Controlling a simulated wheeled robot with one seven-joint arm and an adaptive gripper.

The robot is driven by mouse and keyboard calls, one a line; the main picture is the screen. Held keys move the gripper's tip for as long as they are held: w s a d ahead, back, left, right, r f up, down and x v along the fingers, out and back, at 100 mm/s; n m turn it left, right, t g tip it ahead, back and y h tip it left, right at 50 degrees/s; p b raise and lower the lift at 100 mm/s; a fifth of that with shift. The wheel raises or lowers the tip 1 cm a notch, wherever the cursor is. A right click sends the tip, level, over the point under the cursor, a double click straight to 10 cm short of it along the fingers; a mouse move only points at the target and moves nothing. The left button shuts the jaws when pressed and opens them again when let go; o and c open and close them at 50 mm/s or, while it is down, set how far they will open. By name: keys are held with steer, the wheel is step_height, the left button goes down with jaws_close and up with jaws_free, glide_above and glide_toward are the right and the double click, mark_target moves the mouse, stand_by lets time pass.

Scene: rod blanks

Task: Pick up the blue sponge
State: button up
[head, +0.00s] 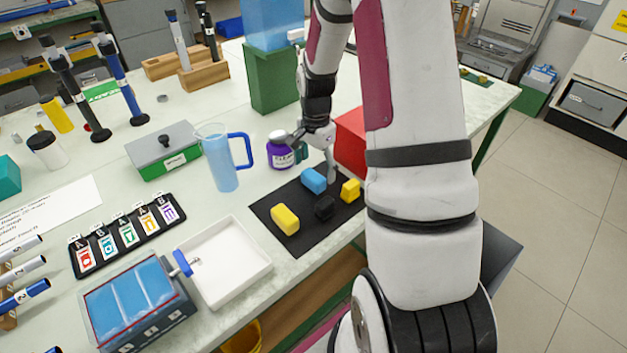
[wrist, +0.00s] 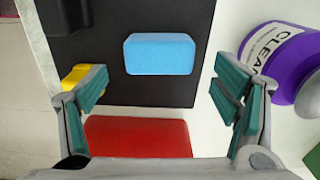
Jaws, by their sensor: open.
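The blue sponge (head: 313,180) lies on a black mat (head: 269,208) near the table's front edge. In the wrist view the sponge (wrist: 160,54) is a light blue block with rounded corners, ahead of and between my fingertips. My gripper (wrist: 160,90) is open and empty, with green-padded fingers apart on either side. In the head view my gripper (head: 316,158) is just above and beside the sponge, partly hidden by my arm. The wrist view does not make its height above the mat clear.
On the mat are a yellow block (head: 285,220), a black block (head: 324,208) and a smaller yellow block (head: 350,190). A red block (head: 349,138) stands behind. A purple CLEAN container (head: 280,155) is close by. A white tray (head: 221,268) lies to the left.

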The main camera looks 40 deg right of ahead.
mark_target(316, 173)
steer(key=shift+f, duration=1.95)
steer(key=c, duration=1)
steer(key=shift+r, duration=0.1)
step_height(316, 173, up, 10)
steer(key=shift+d+f, duration=0.1)
steer(key=o, duration=0.4)
steer(key=shift+c, duration=0.2)
steer(key=c, duration=0.5)
